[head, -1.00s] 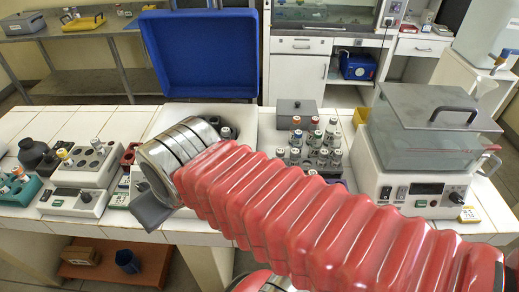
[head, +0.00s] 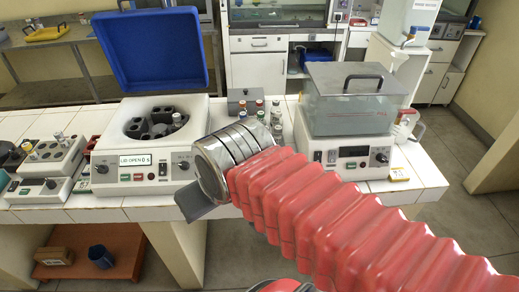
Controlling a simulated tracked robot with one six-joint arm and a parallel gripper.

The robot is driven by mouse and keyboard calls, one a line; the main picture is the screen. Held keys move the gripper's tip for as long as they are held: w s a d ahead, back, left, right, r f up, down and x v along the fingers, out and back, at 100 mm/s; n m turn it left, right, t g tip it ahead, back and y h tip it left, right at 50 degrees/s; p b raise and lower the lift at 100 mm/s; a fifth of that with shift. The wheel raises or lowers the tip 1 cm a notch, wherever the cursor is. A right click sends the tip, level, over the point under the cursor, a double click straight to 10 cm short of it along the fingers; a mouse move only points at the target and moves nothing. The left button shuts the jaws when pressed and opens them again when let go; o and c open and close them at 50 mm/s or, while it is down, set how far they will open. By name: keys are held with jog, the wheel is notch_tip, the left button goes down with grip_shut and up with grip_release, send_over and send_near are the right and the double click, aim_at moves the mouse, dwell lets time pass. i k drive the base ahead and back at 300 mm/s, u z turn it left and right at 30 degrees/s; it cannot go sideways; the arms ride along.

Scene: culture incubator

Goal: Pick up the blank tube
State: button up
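I cannot tell which tube is the blank one; no label reads clearly. Several capped tubes (head: 276,108) with red, green and white tops stand at the back centre, partly hidden behind my arm. More tubes stand in a white block (head: 45,158) at the left, with orange and white tops. My gripper (head: 193,202) shows only as a grey piece below the metal cuff of my red arm, in front of the bench edge. Its fingers are mostly hidden, so its opening and anything in it cannot be told.
A white centrifuge (head: 112,172) with its blue lid (head: 150,48) raised stands left of my arm; dark holders show in its bowl. A grey box (head: 243,95) sits behind the tubes. Floor right of the bench is clear.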

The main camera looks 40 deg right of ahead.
aim_at(278, 129)
jog(key=z, duration=0.25)
jog(key=k, duration=0.65)
jog(key=z, duration=0.25)
jog(key=i, duration=1.15)
jog(key=z, duration=0.9)
jog(key=k, duration=0.5)
